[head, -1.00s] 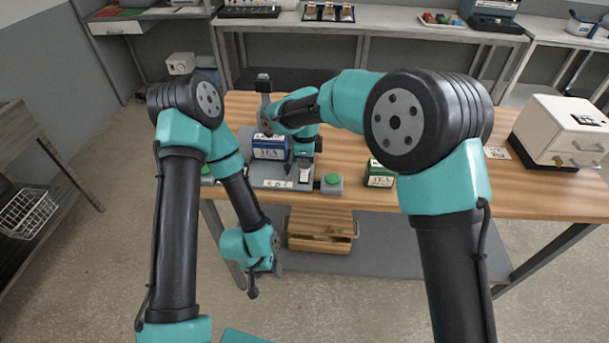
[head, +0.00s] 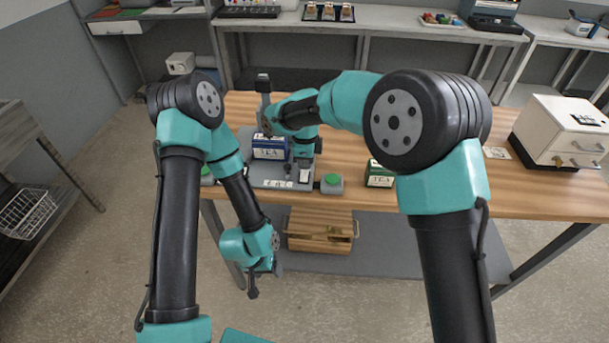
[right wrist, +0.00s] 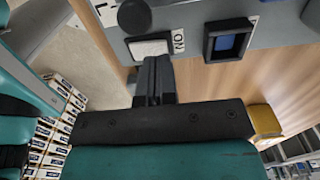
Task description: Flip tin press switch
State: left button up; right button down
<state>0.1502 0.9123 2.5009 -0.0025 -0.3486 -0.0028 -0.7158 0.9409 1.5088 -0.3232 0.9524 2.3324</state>
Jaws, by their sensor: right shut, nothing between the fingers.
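The tin press (head: 264,181) stands on the wooden table, with a grey base and an upright post. A blue TEA tin (head: 269,148) sits on it. The white switch (head: 305,174) is at the right of the base; in the right wrist view its pale rocker (right wrist: 149,48) lies beside a label. My right gripper (right wrist: 153,62) is shut and empty, its tips right at the rocker's edge; contact cannot be told. In the head view this gripper is above the switch, partly hidden by its wrist. My left gripper (head: 253,291) hangs low in front of the table, away from the press.
A green button (head: 332,180) is on a grey box right of the press. A green TEA tin (head: 379,174) stands farther right. A white machine (head: 563,132) is at the table's right end. A wooden box (head: 320,231) is below the table's front edge.

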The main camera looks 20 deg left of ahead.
aim_at(305, 172)
jog(key=shift+f, duration=1.1)
dwell(0.7)
jog(key=shift+r, duration=3.55)
